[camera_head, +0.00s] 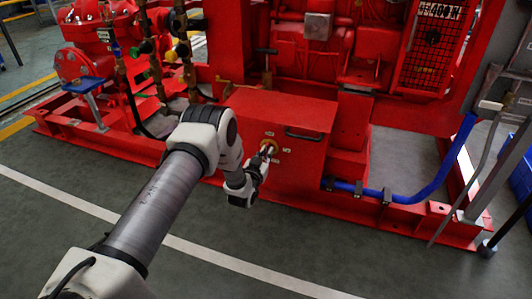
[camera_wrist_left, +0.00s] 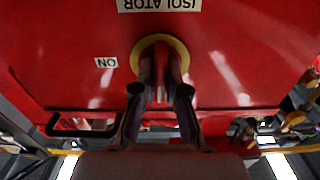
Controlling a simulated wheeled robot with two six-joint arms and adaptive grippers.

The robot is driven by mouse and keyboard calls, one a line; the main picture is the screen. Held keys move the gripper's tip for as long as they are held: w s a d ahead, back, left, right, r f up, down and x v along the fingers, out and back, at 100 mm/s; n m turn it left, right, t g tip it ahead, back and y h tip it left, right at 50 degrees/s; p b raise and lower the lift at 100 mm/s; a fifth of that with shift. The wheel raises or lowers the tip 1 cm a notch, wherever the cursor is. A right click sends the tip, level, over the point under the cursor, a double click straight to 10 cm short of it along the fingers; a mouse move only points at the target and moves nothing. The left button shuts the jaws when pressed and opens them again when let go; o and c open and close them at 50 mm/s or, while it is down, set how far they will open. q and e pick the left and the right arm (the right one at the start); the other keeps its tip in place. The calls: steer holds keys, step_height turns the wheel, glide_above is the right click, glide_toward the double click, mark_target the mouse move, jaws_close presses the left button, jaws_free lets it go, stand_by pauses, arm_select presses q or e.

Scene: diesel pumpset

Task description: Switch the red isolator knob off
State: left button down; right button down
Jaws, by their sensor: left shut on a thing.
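The red isolator knob (camera_wrist_left: 160,92) sits on a yellow round plate (camera_wrist_left: 178,44) on the front of a red box (camera_head: 290,112). In the left wrist view the picture is upside down, with an "ISOLATOR" label (camera_wrist_left: 160,5) above the plate and an "ON" label (camera_wrist_left: 106,62) to its left. My left gripper (camera_wrist_left: 160,82) is shut on the knob, one finger on each side. In the head view the left gripper (camera_head: 266,154) reaches the yellow plate (camera_head: 270,146), and its fingers hide most of the knob. My right gripper is not in view.
A dark bar handle (camera_head: 303,134) is on the red box, right of the knob. Red pump frame rails (camera_head: 100,148) run along the floor. A blue hose (camera_head: 440,175) lies at the right. Grey floor (camera_head: 330,245) in front is clear.

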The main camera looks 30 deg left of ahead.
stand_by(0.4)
arm_select(q)
steer(key=c, duration=1.2)
jaws_free()
steer(key=v, duration=1.2)
steer(key=shift+f, duration=0.1)
